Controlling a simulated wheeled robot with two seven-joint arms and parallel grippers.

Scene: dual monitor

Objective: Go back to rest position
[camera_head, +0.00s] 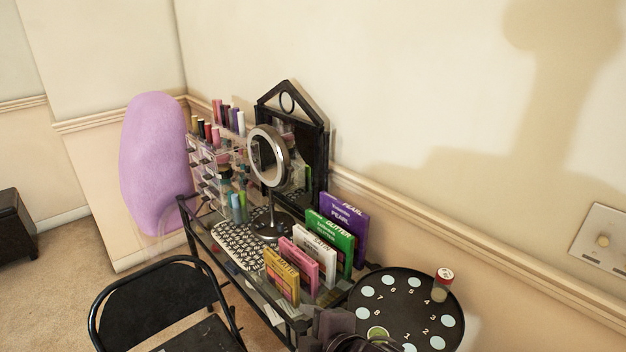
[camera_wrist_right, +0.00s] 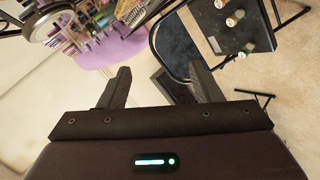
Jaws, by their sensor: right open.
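My right gripper (camera_wrist_right: 160,88) is open in the right wrist view. Its two dark fingers stand well apart and nothing is between them. Dark parts at the bottom of the head view seem to be mine, but I cannot tell from them how a gripper stands. I cannot make out my left gripper in either view.
A glass-topped black desk holds a keyboard (camera_head: 245,246), round mirror (camera_head: 268,157), cosmetics rack (camera_head: 205,178) and several upright coloured boxes (camera_head: 343,225). A black folding chair (camera_head: 165,309) stands in front.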

